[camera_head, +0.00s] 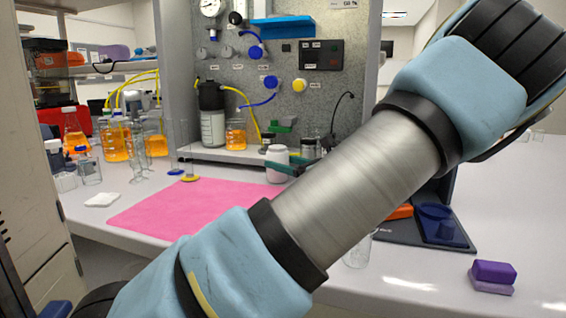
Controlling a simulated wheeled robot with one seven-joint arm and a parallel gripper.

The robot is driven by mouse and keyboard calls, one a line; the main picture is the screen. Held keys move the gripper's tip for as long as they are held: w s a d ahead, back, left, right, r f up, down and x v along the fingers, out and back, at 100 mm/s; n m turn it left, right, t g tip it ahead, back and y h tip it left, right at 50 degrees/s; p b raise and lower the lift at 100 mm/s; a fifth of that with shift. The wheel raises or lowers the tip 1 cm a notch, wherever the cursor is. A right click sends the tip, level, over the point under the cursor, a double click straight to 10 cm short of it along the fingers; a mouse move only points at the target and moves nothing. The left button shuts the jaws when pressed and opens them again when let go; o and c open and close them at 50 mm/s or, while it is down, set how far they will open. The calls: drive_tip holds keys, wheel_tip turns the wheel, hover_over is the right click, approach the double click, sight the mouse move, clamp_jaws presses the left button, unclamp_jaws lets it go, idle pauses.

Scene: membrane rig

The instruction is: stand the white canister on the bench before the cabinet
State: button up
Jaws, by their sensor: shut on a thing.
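The white canister (277,155) is upright with a greyish lid, in front of the cabinet's (225,155) open base and near the back right edge of the pink mat. My gripper (279,168) shows only as dark green fingers across the canister's body, shut on it. The rest of my gripper is hidden behind my arm, which crosses the picture from lower left to upper right. I cannot tell whether the canister's base touches the bench (400,270).
The pink mat (165,212) lies clear on the bench. Tall glass cylinders and flasks of orange liquid (117,145) stand at the left. A black-capped bottle (212,125) and an orange beaker (236,136) stand in the cabinet. A purple block (494,272) lies at the right.

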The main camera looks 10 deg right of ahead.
drive_tip(key=shift+f, duration=0.25)
drive_tip(key=o, duration=1.6)
drive_tip(key=shift+c, duration=0.2)
